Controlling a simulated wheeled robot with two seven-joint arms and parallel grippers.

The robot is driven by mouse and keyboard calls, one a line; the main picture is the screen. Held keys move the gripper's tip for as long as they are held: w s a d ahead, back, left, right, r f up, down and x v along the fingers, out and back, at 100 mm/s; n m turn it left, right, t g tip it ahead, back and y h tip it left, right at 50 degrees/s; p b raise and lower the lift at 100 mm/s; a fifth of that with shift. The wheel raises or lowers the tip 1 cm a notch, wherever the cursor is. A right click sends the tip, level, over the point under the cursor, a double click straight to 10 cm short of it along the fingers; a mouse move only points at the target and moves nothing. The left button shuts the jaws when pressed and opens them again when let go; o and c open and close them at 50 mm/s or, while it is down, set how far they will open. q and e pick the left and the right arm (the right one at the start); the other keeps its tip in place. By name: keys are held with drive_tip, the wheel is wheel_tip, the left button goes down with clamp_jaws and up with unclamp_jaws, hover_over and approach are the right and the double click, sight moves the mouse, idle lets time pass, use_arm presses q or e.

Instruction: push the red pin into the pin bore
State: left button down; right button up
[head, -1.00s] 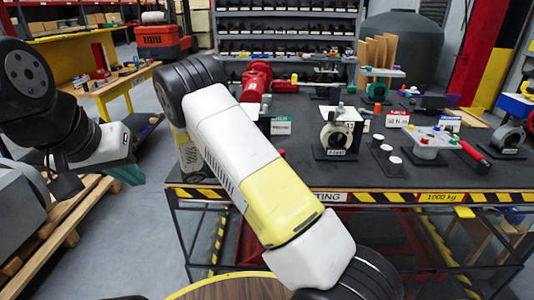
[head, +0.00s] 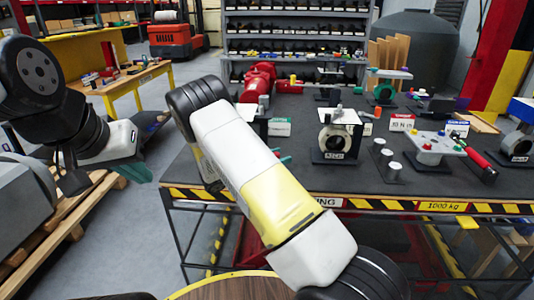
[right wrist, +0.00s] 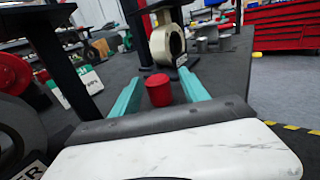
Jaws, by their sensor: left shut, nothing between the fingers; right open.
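The red pin (right wrist: 158,90) is a short red cylinder in the right wrist view, lying between the teal fingers of my right gripper (right wrist: 160,75). The fingers are open and spread to either side of it, with gaps visible. The pin bore cannot be made out. In the head view my right arm covers most of that gripper; only teal fingertips show at the arm's right edge (head: 284,158). My left gripper (head: 130,174), teal and shut, hangs empty at the left, away from the table.
A pale ring-shaped valve body (head: 337,140) stands on the dark table (head: 330,182); the wrist view shows it beyond the pin (right wrist: 167,42). Silver cylinders (head: 386,160) and a grey plate with a red handle (head: 435,148) stand right. A dark upright post is near the right gripper.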

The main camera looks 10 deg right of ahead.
drive_tip(key=shift+x, duration=0.9)
clamp_jaws()
